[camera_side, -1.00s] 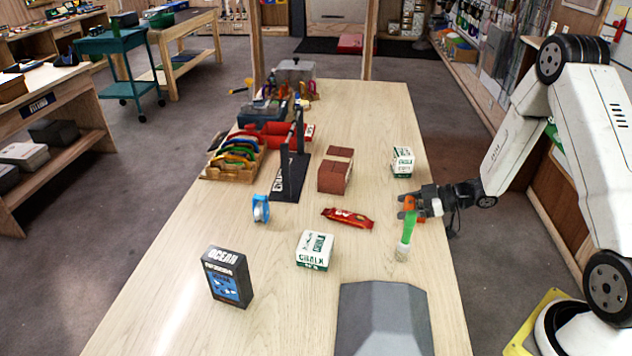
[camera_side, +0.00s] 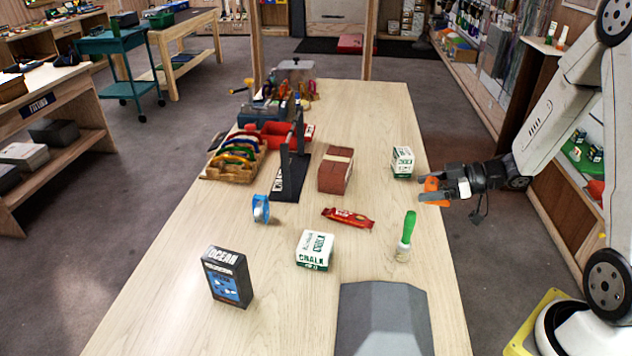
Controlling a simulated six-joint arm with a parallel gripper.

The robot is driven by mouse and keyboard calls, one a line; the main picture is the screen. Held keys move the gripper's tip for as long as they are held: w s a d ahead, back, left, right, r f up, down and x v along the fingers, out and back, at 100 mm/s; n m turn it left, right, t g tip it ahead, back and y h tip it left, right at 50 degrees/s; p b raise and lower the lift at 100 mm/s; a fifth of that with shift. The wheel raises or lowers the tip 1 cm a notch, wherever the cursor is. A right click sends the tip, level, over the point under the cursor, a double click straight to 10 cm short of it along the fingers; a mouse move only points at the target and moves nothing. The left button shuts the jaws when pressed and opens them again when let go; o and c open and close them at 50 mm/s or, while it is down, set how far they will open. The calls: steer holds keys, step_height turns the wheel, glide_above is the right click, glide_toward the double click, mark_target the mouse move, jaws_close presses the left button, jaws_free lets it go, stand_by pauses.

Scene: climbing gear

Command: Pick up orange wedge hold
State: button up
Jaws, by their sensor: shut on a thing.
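The orange wedge hold (camera_side: 432,185) is in my gripper (camera_side: 438,192), near the right edge of the table. Orange shows on both sides of the dark and grey fingers, which hide its middle. My gripper comes in from the right and is shut on the hold. The hold appears to be up off the table, overlapping the table's right edge in the picture; its exact height is hard to tell.
A green-handled brush (camera_side: 405,236) stands on the table in front of my gripper. A small chalk box (camera_side: 402,162) is just behind it. A red-wrapped bar (camera_side: 347,218), a larger chalk box (camera_side: 314,250) and bricks (camera_side: 336,171) lie to the left.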

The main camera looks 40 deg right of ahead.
steer(key=s+a+r, duration=0.2)
steer(key=s+r, duration=0.1)
steer(key=s, duration=0.5)
steer(key=shift+s+r, duration=0.3)
steer(key=shift+r, duration=0.1)
